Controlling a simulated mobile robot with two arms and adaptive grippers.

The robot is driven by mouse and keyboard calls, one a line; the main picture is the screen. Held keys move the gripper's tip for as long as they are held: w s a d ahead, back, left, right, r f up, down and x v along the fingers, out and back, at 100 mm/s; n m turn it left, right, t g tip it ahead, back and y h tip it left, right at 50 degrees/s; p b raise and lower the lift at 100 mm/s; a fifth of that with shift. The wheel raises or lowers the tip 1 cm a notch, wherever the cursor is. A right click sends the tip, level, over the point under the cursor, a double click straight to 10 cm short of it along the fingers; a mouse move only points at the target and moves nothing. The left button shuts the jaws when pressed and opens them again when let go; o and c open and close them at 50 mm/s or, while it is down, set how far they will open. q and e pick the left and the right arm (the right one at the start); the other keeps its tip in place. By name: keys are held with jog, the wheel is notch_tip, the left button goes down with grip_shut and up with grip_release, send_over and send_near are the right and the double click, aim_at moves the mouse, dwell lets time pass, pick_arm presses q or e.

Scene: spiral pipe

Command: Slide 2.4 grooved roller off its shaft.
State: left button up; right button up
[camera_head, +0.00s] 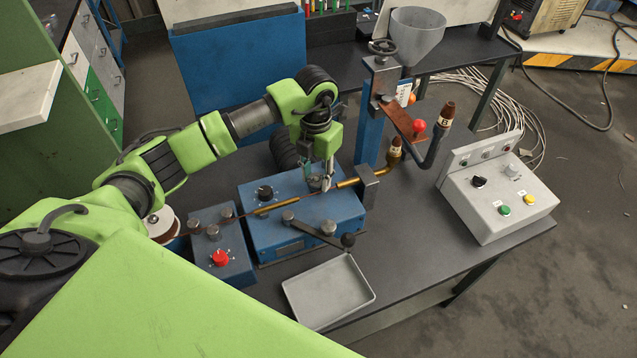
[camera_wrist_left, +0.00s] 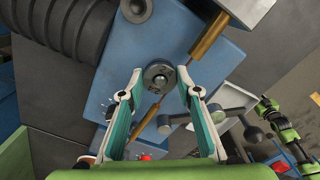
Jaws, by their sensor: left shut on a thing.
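My left gripper (camera_wrist_left: 159,77) reaches down from above and is shut on the roller, one fingertip on each side. In the head view the left gripper (camera_head: 322,183) stands upright over the box and mostly hides the roller. My right gripper is not clear; a small green and black arm (camera_wrist_left: 286,135) shows at right in the wrist view.
A brass tube (camera_wrist_left: 209,36) lies close beside the roller. A crank lever (camera_head: 325,228) and an empty grey tray (camera_head: 328,291) are in front. A red-button box (camera_head: 220,259) is left, a control box (camera_head: 497,200) right. A blue post (camera_head: 369,125) rises behind.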

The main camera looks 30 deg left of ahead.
pick_arm(q)
jog(key=shift+r+p, duration=1.55)
jog(key=shift+r, duration=1.25)
